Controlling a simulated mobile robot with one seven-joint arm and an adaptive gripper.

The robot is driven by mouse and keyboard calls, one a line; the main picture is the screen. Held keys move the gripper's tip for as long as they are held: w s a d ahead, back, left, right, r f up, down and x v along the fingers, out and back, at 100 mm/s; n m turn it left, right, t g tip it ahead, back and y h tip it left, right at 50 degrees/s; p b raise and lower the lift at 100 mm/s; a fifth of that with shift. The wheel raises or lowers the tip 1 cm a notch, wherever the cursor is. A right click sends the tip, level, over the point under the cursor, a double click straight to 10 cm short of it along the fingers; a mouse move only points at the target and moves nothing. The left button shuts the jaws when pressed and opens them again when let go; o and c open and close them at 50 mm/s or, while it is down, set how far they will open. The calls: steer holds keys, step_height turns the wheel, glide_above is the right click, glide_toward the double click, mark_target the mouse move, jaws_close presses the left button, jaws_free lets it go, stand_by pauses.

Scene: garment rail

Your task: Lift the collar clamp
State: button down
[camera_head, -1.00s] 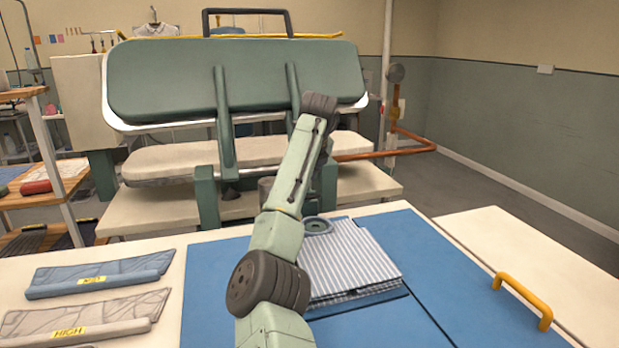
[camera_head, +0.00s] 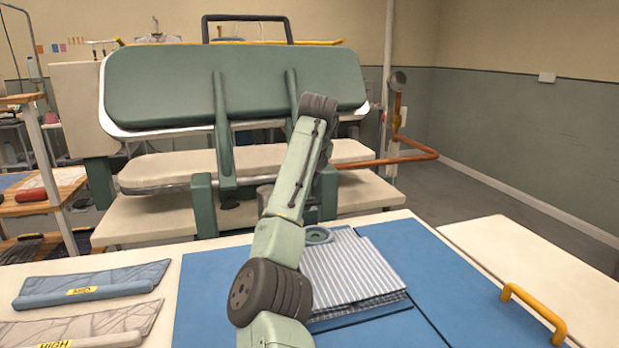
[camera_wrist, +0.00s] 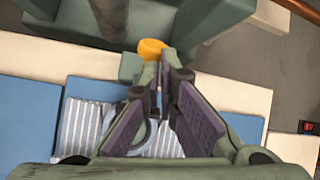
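In the wrist view, my gripper (camera_wrist: 161,72) is open, with a gap between its purple pads. The gap narrows towards the tips. A rounded orange-yellow piece (camera_wrist: 151,47) lies just past the tips, beside a green block (camera_wrist: 130,68). It may belong to the collar clamp, but I cannot tell, nor whether the tips touch it. The blue-and-white striped shirt (camera_head: 347,270) lies folded on the blue board, with a grey-green ring (camera_head: 318,236) at its back edge. Striped cloth (camera_wrist: 78,130) also shows below my fingers. In the head view, my arm hides the gripper.
The green press (camera_head: 235,85) stands open behind the table. An orange pipe (camera_head: 388,160) runs beside the press.

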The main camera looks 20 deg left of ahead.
steer(key=v, duration=1.2)
